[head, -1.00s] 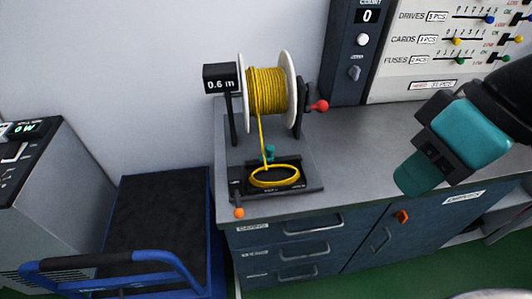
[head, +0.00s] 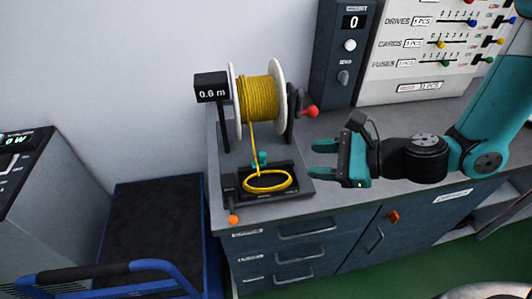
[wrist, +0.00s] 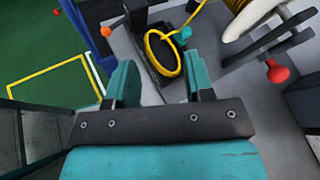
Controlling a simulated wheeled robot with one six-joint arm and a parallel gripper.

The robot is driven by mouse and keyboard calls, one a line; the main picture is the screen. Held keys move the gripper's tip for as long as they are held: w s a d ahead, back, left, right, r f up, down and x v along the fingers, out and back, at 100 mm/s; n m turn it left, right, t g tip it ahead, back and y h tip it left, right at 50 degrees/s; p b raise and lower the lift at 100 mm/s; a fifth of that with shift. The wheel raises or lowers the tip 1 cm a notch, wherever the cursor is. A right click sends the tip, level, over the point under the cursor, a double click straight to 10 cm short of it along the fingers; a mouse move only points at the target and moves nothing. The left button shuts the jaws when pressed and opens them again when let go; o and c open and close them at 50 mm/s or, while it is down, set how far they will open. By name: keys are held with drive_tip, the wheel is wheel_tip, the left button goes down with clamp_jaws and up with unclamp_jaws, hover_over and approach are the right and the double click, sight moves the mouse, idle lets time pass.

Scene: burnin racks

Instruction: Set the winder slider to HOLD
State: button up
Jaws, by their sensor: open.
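The winder's spool (head: 260,97) of yellow cord stands on a grey bench. Its display (head: 211,93) reads 0.6 m. The knob also shows in the wrist view (wrist: 106,31), beyond the left finger. My gripper (head: 316,160) is open and empty, to the right of the base and apart from it. Its fingers (wrist: 161,72) point toward the winder.
A yellow cord loop (head: 268,181) lies on the base, with a teal part (head: 262,159) behind it. A red crank knob (head: 310,112) sticks out right of the spool. A blue-railed cart (head: 150,235) stands left of the bench. A panel (head: 420,50) stands behind.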

wheel_tip(320, 180, down, 4)
drive_tip(key=w+d+m+t+h, duration=0.1)
drive_tip(key=w+d+m+t, duration=0.15)
drive_tip(key=m, duration=0.35)
drive_tip(key=p, duration=0.6)
approach(265, 155)
drive_tip(key=shift+m, duration=0.3)
drive_tip(key=x, duration=0.8)
drive_tip(key=shift+a, duration=0.15)
drive_tip(key=shift+w+a+f, duration=0.3)
drive_tip(key=shift+w+a, duration=0.05)
drive_tip(key=shift+a, duration=0.2)
drive_tip(key=shift+c, duration=0.5)
clamp_jaws()
